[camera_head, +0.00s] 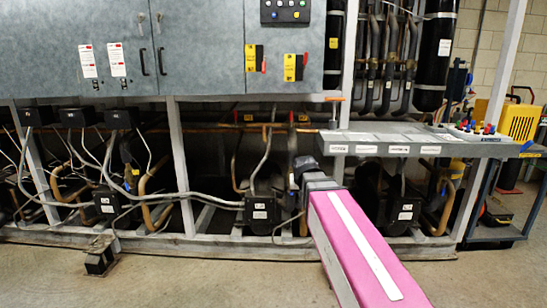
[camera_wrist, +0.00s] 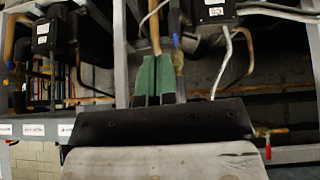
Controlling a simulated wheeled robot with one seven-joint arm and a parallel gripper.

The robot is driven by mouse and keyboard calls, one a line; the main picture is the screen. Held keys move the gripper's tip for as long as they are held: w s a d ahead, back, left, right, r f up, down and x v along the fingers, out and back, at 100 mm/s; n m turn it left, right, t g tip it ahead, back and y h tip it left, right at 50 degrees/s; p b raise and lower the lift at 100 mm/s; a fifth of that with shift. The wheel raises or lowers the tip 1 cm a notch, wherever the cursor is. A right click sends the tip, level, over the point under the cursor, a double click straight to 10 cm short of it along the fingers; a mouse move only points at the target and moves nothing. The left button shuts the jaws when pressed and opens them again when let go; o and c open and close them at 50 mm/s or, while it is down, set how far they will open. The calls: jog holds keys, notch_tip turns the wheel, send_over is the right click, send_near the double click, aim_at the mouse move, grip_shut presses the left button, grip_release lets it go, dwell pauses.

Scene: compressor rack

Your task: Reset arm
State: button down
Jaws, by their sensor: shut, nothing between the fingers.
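My pink arm with a white stripe reaches from the lower right of the head view toward the compressor rack (camera_head: 174,150). My gripper (camera_head: 303,163) is a small dark shape at its far end, in front of the lower rack, left of the labelled grey shelf (camera_head: 430,140). In the wrist view the green fingers of my gripper (camera_wrist: 154,60) are together and empty. That view shows the rack upside down, with black compressor boxes (camera_wrist: 213,10) at the top. I cannot tell the exact gap between the fingertips and the pipes.
Grey cabinets (camera_head: 200,50) with yellow-and-red switches sit above the rack. Black compressors and copper pipes fill the lower rack. A cart with a yellow machine (camera_head: 519,122) stands at the right. A small metal block (camera_head: 100,255) is on the floor at left.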

jog(key=s+d+f+g, duration=0.3)
jog(key=s+f, duration=0.5)
jog(key=f, duration=0.4)
jog(key=s+d+f+g, duration=0.3)
jog(key=s+f, duration=0.6)
jog(key=f, duration=0.3)
jog(key=shift+d+g, duration=0.3)
jog(key=shift+d, duration=0.6)
jog(key=shift+a, duration=0.1)
